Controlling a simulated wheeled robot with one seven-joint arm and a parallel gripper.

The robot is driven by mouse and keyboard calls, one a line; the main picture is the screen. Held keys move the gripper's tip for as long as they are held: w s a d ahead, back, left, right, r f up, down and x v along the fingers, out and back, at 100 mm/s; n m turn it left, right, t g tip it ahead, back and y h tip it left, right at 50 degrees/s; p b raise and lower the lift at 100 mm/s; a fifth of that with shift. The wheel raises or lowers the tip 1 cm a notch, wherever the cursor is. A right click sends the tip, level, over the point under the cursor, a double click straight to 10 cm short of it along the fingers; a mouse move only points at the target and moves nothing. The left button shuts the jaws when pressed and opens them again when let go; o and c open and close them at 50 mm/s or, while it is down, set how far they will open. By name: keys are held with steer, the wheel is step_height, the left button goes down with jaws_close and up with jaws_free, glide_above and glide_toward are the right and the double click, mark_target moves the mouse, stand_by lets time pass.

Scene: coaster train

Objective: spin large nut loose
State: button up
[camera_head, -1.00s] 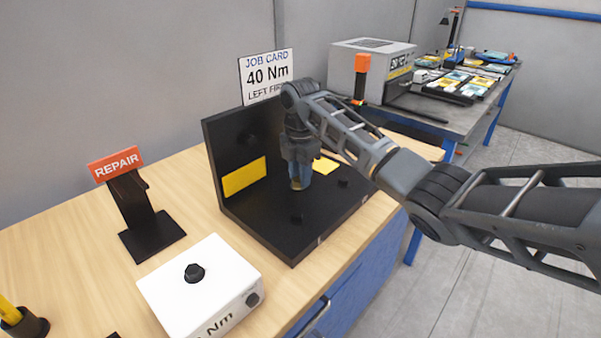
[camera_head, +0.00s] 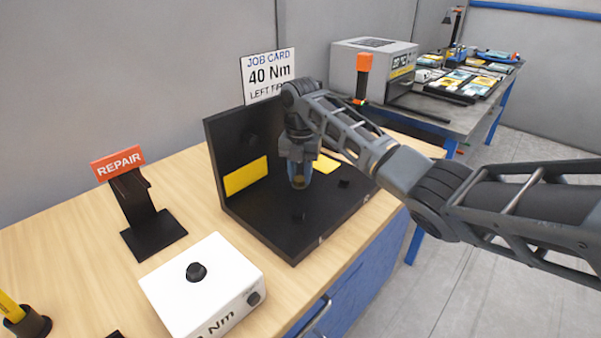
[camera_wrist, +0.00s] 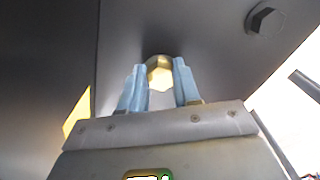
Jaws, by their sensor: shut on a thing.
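The large nut (camera_wrist: 159,72) is brass-coloured and six-sided. It shows between the blue fingertips in the wrist view, against the dark plate of the black fixture (camera_head: 270,225). My gripper (camera_wrist: 160,80) is shut on the nut, with one blue finger on each side. In the head view my gripper (camera_head: 299,180) points down over the fixture's base, in front of its upright plate. The fingers and wrist hide most of the nut there.
Dark bolt heads (camera_head: 298,215) stand on the fixture base; one hex head (camera_wrist: 265,20) shows near my gripper. Yellow panels (camera_head: 245,177) are on the fixture. A white box (camera_head: 205,275) and the REPAIR stand (camera_head: 145,215) are to the left. Bare bench (camera_head: 75,225) lies around them.

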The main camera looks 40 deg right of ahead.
mark_target(300, 177)
steer(key=shift+s+f, duration=0.1)
steer(key=shift+f, duration=0.1)
steer(key=o, duration=1.1)
steer(key=shift+r, duration=0.1)
steer(key=shift+c, duration=0.2)
steer(key=shift+r+b, duration=0.55)
steer(key=shift+r, duration=3.35)
